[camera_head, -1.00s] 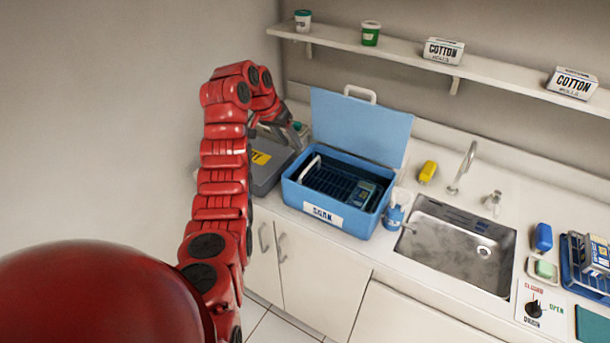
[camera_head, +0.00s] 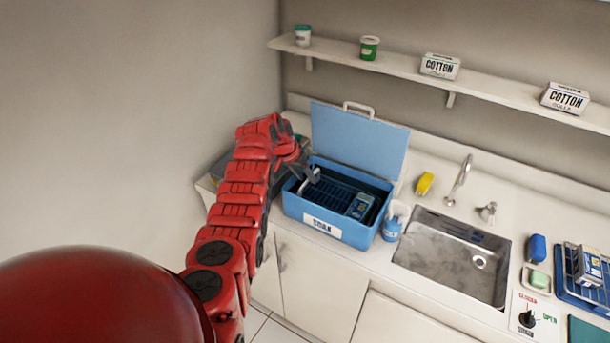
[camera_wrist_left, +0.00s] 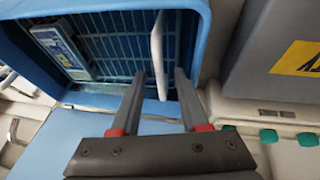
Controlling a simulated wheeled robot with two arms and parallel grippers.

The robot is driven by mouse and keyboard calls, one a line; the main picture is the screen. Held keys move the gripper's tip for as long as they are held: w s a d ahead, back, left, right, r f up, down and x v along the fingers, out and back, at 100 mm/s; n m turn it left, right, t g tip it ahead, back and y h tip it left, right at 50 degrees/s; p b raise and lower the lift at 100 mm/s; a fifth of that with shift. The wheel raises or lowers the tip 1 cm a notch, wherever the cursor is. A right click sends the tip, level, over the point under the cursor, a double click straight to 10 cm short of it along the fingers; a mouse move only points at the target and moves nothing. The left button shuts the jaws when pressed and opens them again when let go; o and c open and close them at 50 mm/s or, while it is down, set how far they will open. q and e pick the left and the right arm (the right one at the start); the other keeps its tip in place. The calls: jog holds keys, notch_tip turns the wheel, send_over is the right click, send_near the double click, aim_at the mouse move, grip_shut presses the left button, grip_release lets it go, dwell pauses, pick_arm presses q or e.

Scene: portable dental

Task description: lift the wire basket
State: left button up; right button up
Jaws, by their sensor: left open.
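The dark wire basket (camera_head: 342,188) sits inside the open blue box labelled SOAK (camera_head: 336,229). It also shows in the left wrist view (camera_wrist_left: 112,45), with a blue-and-white pack (camera_wrist_left: 60,50) lying in it. My left gripper (camera_head: 313,177) is over the left end of the box. In the left wrist view my left gripper (camera_wrist_left: 161,78) is open, and the basket's white handle (camera_wrist_left: 157,48) appears between its two fingers. I cannot tell whether either finger touches the handle. In the head view the handle is mostly hidden by the gripper. My right gripper is not in view.
The blue lid (camera_head: 358,139) stands raised behind the box. A grey case with a yellow label (camera_wrist_left: 285,60) is beside the box. A shelf (camera_head: 400,75) runs above.

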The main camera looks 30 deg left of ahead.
pick_arm(q)
grip_shut()
dwell(1.4)
